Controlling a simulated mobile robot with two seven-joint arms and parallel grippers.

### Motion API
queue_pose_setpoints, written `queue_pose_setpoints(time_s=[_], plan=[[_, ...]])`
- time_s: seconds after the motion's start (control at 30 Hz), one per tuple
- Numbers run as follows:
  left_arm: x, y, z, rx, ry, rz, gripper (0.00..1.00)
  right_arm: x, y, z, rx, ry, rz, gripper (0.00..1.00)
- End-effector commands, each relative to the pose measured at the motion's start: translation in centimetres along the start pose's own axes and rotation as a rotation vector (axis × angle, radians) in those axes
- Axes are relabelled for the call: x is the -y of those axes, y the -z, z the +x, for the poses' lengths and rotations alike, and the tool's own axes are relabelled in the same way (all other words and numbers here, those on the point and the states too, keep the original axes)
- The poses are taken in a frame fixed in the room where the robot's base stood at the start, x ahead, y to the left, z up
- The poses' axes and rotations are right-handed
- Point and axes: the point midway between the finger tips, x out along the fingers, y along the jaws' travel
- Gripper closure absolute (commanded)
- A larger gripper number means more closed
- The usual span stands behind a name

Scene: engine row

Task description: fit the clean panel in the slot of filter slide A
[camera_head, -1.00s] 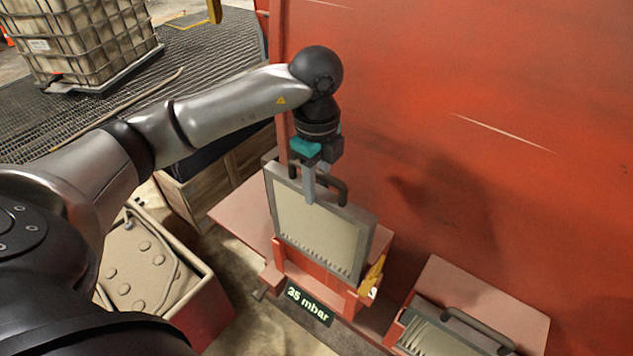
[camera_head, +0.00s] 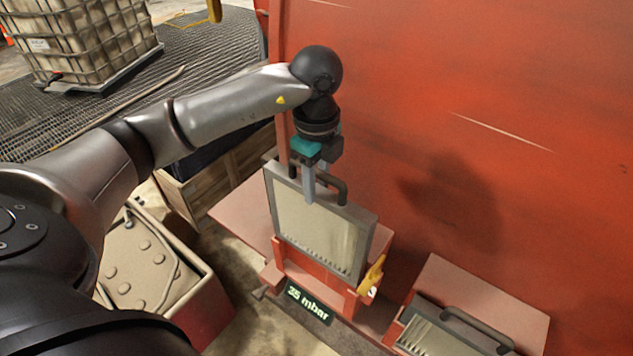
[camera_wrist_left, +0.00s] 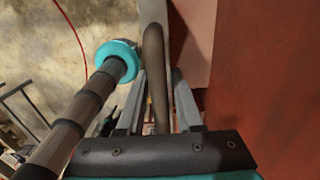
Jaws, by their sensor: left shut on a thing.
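The panel (camera_head: 318,227), a pale pleated sheet in a grey frame with a dark handle on top, stands upright at the red slide housing (camera_head: 310,283). Its lower edge is behind the housing's front, so I cannot tell how deep it sits in the slot. My left gripper (camera_head: 310,190) is above the panel, shut on its handle. The left wrist view shows the handle bar (camera_wrist_left: 153,70) between the two fingers (camera_wrist_left: 156,105). No letter A is readable. My right gripper is out of view.
A yellow lever or tag (camera_head: 372,277) is at the housing's right side. Another slide with a handle (camera_head: 478,328) is at lower right. The red wall (camera_head: 480,120) rises close behind the panel. An open bin (camera_head: 200,310) is at lower left.

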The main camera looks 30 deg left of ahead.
Motion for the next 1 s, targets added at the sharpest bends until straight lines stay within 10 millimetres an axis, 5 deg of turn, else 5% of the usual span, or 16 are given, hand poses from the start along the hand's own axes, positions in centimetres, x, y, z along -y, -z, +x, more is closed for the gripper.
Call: queue_pose_setpoints(time_s=[1.0], plan=[[0.1, 0.0, 1.1, -0.001, 0.002, 0.000, 1.00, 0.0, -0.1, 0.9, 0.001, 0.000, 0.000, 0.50]])
